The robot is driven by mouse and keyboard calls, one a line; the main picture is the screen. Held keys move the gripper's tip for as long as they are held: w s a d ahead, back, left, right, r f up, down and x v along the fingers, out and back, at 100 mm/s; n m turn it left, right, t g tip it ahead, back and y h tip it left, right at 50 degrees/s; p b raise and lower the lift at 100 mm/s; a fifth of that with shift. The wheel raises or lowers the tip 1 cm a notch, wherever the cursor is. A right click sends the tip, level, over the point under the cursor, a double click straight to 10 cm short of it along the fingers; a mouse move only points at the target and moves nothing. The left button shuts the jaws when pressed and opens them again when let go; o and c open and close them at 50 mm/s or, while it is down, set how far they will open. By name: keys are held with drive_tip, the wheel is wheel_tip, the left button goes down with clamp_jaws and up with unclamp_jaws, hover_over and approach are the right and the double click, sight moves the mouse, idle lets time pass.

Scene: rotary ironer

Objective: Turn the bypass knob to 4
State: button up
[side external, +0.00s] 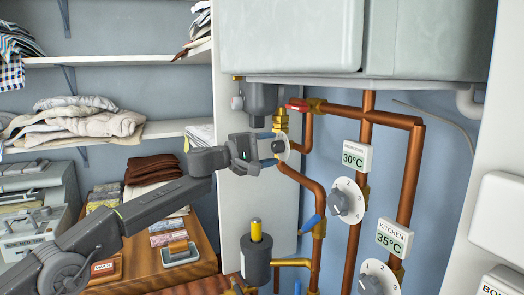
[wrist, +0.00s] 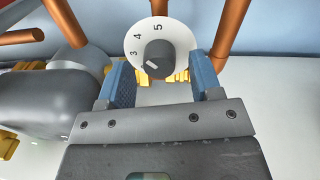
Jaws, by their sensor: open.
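In the wrist view, a dark grey knob (wrist: 158,57) sits on a round white dial with numerals 3, 4 and 5 showing. Its white mark is at the lower left, below the 3; the numeral there is not readable. I take it for the bypass knob, but no name label shows. My gripper (wrist: 162,78) is open, its two blue fingers apart on either side of the dial's lower part, with nothing held. In the side view, my gripper (side external: 272,152) is close to this dial (side external: 281,146), which shows nearly edge-on and partly hidden.
Copper pipes (side external: 407,180) run beside and behind the dial. To the right are two other white dials with grey knobs (side external: 346,201), near the 30°C display (side external: 355,157) and the KITCHEN 35°C display (side external: 394,237). A grey cylinder (side external: 257,262) stands below my gripper.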

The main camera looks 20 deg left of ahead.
drive_tip(key=shift+s+a+r, duration=0.1)
drive_tip(key=shift+s+a, duration=0.25)
drive_tip(key=v, duration=0.6)
drive_tip(key=shift+s+a, duration=0.2)
drive_tip(key=shift+s, duration=0.05)
idle(0.5)
